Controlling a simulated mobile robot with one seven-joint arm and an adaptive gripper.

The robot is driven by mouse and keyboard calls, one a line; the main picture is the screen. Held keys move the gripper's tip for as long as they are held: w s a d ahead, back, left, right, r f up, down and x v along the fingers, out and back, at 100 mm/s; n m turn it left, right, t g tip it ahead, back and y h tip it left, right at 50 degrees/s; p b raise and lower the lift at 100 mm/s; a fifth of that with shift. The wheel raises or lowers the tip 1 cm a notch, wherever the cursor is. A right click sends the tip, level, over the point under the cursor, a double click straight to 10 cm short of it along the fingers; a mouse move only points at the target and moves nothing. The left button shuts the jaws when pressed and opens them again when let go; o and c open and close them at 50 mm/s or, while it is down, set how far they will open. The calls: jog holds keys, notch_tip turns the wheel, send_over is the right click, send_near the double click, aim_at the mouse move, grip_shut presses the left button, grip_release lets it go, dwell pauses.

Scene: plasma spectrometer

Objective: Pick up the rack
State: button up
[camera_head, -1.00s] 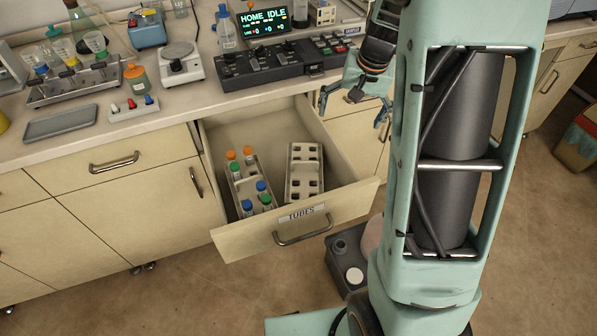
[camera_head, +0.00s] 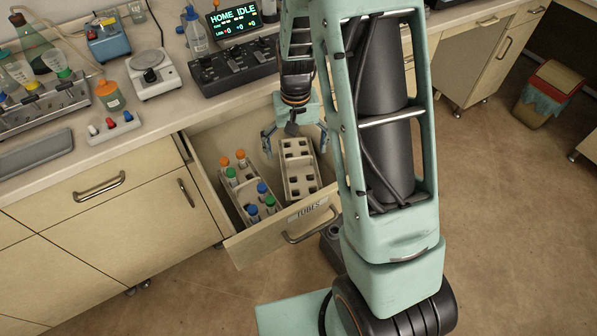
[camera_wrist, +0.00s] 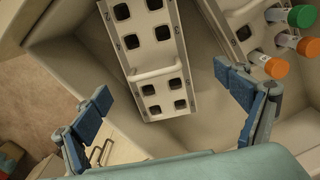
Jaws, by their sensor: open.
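Two racks lie in the open drawer labelled TUBES. The empty rack (camera_head: 299,178) is pale, with two rows of square holes and a bar handle across its middle. In the wrist view the empty rack (camera_wrist: 160,72) lies between and beyond my two fingers. The other rack (camera_head: 240,184) stands to its left and holds several tubes with orange, green and blue caps. My gripper (camera_head: 295,150) is open and empty, at the far end of the empty rack, apparently above it. In the wrist view its blue-padded fingers (camera_wrist: 168,100) are spread wide, touching nothing that I can see.
The drawer (camera_head: 237,246) has walls on all sides, and bare floor shows beside the racks. The counter (camera_head: 150,100) behind it carries a control panel (camera_head: 235,68), a scale (camera_head: 152,72) and a small red-and-blue-capped holder (camera_head: 113,128). A bin (camera_head: 548,92) stands far right.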

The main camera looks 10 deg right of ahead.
aim_at(299, 166)
jog(key=shift+f, duration=0.9)
jog(key=f, duration=0.4)
jog(key=shift+s+d+f, duration=0.15)
jog(key=shift+d, duration=0.25)
jog(key=shift+f, duration=0.5)
jog(key=shift+c, duration=0.6)
jog(key=c, duration=1.4)
jog(key=shift+c, duration=0.2)
jog(key=shift+r, duration=0.2)
